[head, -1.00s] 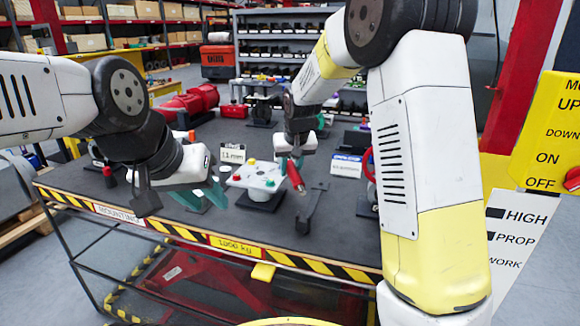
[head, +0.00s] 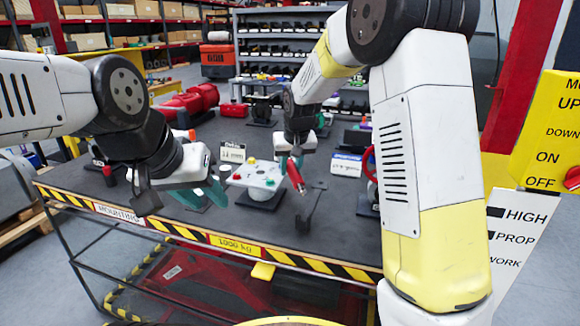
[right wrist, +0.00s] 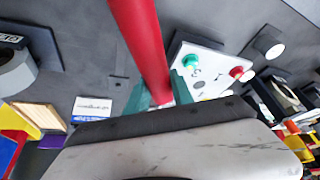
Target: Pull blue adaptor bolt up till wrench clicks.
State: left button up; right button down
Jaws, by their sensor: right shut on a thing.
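A white adaptor plate (head: 257,175) with small coloured bolts sits on a dark stand on the table. A green bolt (right wrist: 190,62) and a red bolt (right wrist: 237,72) show on it in the right wrist view; I cannot make out a blue one. My right gripper (head: 291,160) is shut on the red-handled wrench (head: 296,177), just right of the plate. The red handle also crosses the right wrist view (right wrist: 142,45); the wrench's working end is not clear. My left gripper (head: 208,194) has its teal fingers apart, empty, at the plate's left side.
White label cards (head: 232,152) and a blue-white box (head: 346,165) stand behind. The table's striped front edge (head: 285,260) is clear.

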jog(key=shift+f, duration=1)
dwell(0.3)
jog(key=shift+s+a+m+h, duration=0.1)
jog(key=shift+a+m+h, duration=0.3)
jog(key=shift+a+m, duration=0.7)
jog(key=shift+a, duration=0.25)
